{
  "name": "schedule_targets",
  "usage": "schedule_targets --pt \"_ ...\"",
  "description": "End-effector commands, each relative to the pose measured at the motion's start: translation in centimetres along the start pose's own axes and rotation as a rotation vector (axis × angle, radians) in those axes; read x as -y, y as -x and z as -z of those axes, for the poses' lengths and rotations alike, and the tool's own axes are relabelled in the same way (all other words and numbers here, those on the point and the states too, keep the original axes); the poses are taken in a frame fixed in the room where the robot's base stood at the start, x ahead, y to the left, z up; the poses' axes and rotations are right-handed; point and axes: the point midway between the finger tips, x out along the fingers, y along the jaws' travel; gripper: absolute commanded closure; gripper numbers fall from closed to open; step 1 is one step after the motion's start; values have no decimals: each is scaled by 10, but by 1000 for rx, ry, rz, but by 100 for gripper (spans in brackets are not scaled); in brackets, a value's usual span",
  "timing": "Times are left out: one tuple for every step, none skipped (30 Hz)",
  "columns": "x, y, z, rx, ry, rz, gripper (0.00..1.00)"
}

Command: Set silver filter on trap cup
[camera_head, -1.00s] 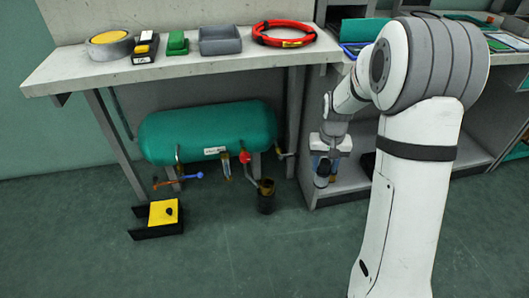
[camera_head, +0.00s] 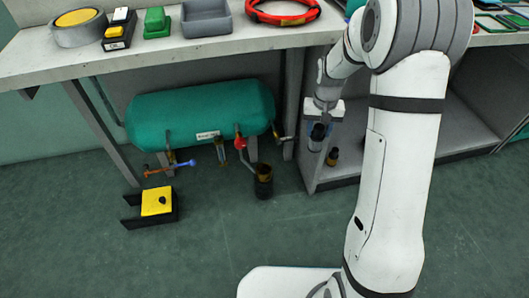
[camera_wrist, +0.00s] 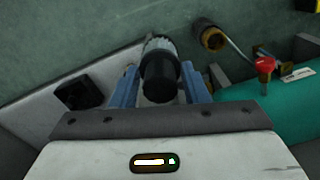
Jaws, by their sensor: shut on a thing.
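My gripper (camera_head: 322,112) is shut on the silver filter and holds it upright above the lower shelf of the bench. In the wrist view the filter (camera_wrist: 160,72) sits between the blue fingers (camera_wrist: 158,90), black at the near end and silver beyond. In the head view the filter (camera_head: 317,132) looks mostly dark. The dark cup with a brassy rim (camera_head: 263,182), apparently the trap cup, stands on the floor left of the gripper, at the end of a pipe. It also shows in the wrist view (camera_wrist: 208,36), apart from the filter.
A green tank (camera_head: 200,112) with a red valve (camera_head: 240,143) hangs under the bench. A yellow-topped pedal (camera_head: 157,201) lies on the floor. The front floor is partly clear.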

Motion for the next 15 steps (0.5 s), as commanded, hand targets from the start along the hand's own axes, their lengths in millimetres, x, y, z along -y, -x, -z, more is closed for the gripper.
schedule_targets --pt "12 -15 11 5 -6 0 84" --pt "19 -24 18 6 -16 -1 84" --pt "29 -36 27 7 -28 -1 84" --pt "37 -47 34 7 -39 -1 84" --pt "46 -58 41 7 -49 -1 84" --pt "58 -73 49 7 -65 -1 84" --pt "67 -84 55 7 -76 -1 84" --pt "75 -96 60 7 -88 -2 84" --pt "88 -111 66 7 -102 -2 84" --pt "96 -123 71 6 -115 -2 84" --pt "105 -135 75 6 -126 -2 84" --pt "117 -150 79 6 -140 -2 84" --pt "125 -161 81 6 -150 -2 84" --pt "132 -172 83 6 -160 -2 84" --pt "142 -185 85 4 -173 -1 84"
